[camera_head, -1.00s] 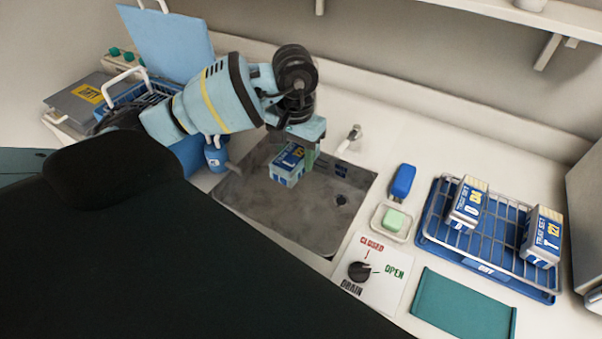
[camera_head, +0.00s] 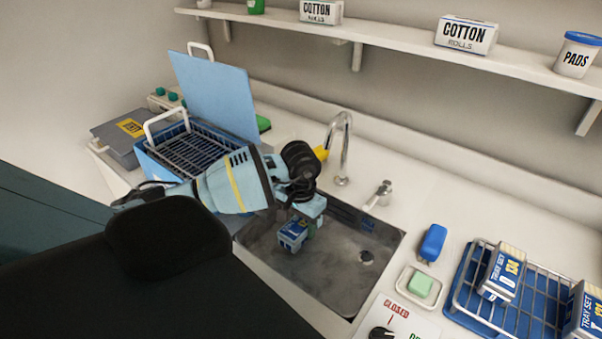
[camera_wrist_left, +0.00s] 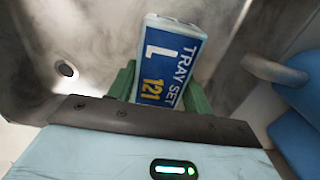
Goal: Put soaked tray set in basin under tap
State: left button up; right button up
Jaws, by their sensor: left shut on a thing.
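My left gripper (camera_head: 307,230) is shut on a blue-and-white tray set (camera_head: 291,236). It holds the set inside the grey metal basin (camera_head: 335,275), towards its left side. In the left wrist view the tray set (camera_wrist_left: 168,62) reads "TRAY SET L 121" and sits between green fingers (camera_wrist_left: 160,88). I cannot tell whether it touches the basin floor. The curved metal tap (camera_head: 346,135), with a yellow tip, stands behind the basin. The drain hole (camera_head: 366,257) is at the basin's right, clear of the set. My right gripper is not in view.
An open blue soaking box (camera_head: 185,150) with a basket stands left of the basin.

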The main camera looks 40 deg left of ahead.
aim_at(300, 222)
pick_arm(q)
jog(key=shift+f, duration=1.85)
jog(key=shift+f, duration=0.25)
jog(key=o, duration=1.1)
jog(key=shift+o, duration=0.2)
notch_tip(300, 222, up, 12)
jog(key=shift+r, duration=0.25)
